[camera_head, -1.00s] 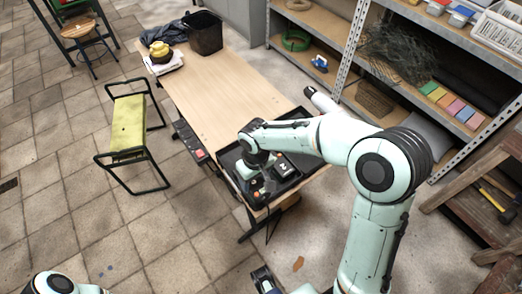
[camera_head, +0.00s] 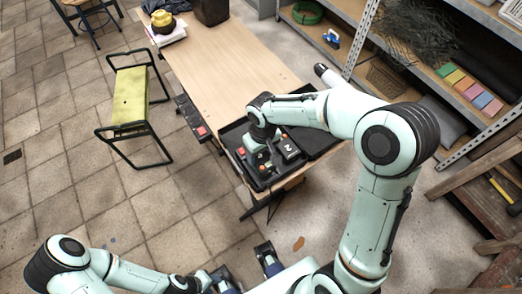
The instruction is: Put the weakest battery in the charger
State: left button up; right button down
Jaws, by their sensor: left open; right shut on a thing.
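A black tray (camera_head: 266,186) sits on the near end of the wooden table. It holds several dark blocks with orange-red parts, which look like batteries. One dark block (camera_head: 290,149) has a white mark like a 2. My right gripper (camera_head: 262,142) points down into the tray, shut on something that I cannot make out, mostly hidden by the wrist. My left gripper (camera_head: 245,268) is open and empty at the bottom, off the near end of the table. I cannot tell which item is the charger; a dark unit with a red part (camera_head: 202,131) is at the table's left edge.
The wooden table (camera_head: 225,65) is bare in the middle. A yellow object on papers (camera_head: 162,20) and a dark bin (camera_head: 211,10) stand at its far end. A green-topped bench (camera_head: 131,95) stands left on the tiled floor. Metal shelves (camera_head: 345,50) line the right.

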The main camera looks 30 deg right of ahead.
aim_at(261, 157)
jog(key=shift+f+b, duration=0.3)
jog(key=shift+f, duration=0.15)
dwell(0.7)
jog(key=shift+f+b, duration=0.5)
jog(key=shift+f, duration=0.1)
dwell(0.4)
jog(key=shift+f+b, duration=0.5)
jog(key=shift+f, duration=0.2)
jog(key=shift+f+b, duration=0.3)
jog(key=shift+f, duration=0.1)
dwell(0.5)
grip_release()
jog(key=shift+r, duration=0.1)
dwell(0.3)
